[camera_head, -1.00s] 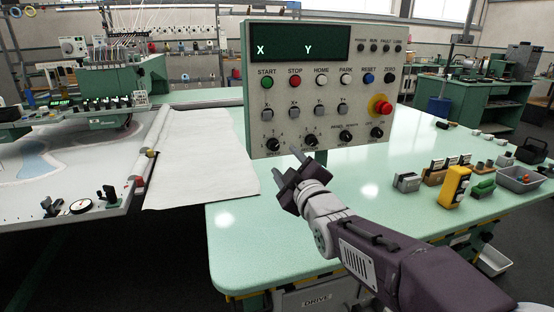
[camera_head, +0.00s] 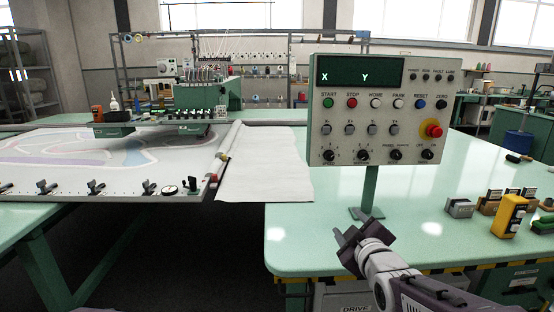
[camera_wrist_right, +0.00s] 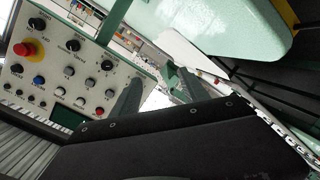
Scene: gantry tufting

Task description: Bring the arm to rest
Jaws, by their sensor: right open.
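My right gripper (camera_head: 356,246) is open and empty. It is in front of the lower part of the control panel's post, above the front of the green table (camera_head: 310,240), apart from the panel. The control panel (camera_head: 330,120) stands upright, with a dark display reading X and Y, a row of coloured buttons, toggle switches, black knobs and a red stop button (camera_head: 433,129). In the right wrist view the fingers (camera_wrist_right: 155,92) stand apart, with the panel (camera_wrist_right: 60,85) to their left. My left gripper does not show.
A tufting frame (camera_head: 190,200) with patterned cloth lies at left, beside a white sheet (camera_head: 265,165). A yellow device (camera_head: 510,217) and several small parts stand on the table at right. The table front between sheet and small parts is mostly clear.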

